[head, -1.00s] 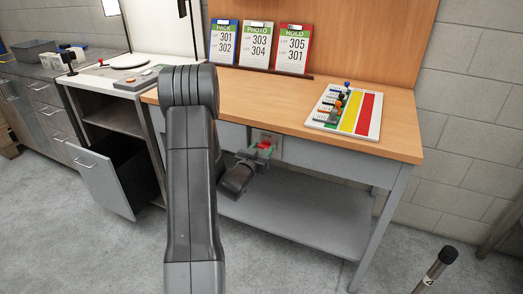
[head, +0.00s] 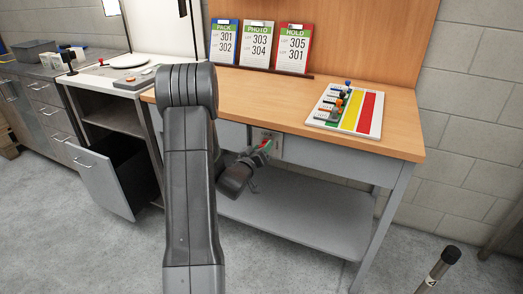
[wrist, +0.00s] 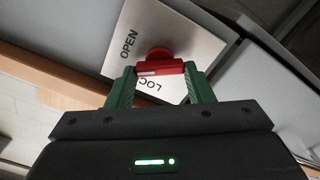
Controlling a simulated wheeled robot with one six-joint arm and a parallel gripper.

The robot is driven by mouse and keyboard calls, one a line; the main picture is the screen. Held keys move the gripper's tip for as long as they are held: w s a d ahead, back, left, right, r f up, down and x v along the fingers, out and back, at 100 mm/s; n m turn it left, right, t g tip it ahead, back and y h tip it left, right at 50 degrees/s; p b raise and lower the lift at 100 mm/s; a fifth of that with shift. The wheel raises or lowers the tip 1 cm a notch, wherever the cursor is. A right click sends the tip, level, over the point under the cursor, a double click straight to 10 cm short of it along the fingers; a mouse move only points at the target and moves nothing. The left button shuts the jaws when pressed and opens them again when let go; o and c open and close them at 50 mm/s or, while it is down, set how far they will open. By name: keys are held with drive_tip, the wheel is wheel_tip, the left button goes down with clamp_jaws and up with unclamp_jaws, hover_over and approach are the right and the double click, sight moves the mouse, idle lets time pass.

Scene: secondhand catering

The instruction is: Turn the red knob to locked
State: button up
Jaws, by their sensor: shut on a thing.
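The red knob (wrist: 160,67) sits on a pale plate (wrist: 180,32) marked "OPEN" and, partly covered, "LOC…". In the wrist view my gripper (wrist: 160,75) has its two green fingers on either side of the knob, shut on its bar. The knob's bar lies across the wrist picture, its pale mark at the left end. In the head view the knob (head: 265,143) shows small and red under the front edge of the wooden-topped bench. The plate (head: 277,139) is mostly hidden there by my gripper.
The wooden bench (head: 330,122) carries a board (head: 375,105) with coloured stripes and several small pieces. Three lot cards (head: 258,45) stand at its back. An open drawer (head: 100,180) juts out at left. A lower shelf (head: 300,215) lies beneath the bench.

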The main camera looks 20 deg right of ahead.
drive_tip(key=n, duration=0.5)
drive_tip(key=n+p, duration=0.1)
drive_tip(key=n, duration=0.5)
drive_tip(key=shift+w+a+f+p, duration=0.1)
drive_tip(key=shift+f+p, duration=0.1)
drive_tip(key=shift+p, duration=0.1)
drive_tip(key=shift+n, duration=0.3)
drive_tip(key=o, duration=1)
drive_tip(key=v, duration=1.3)
drive_tip(key=shift+s+a, duration=0.25)
drive_tip(key=shift+s, duration=0.05)
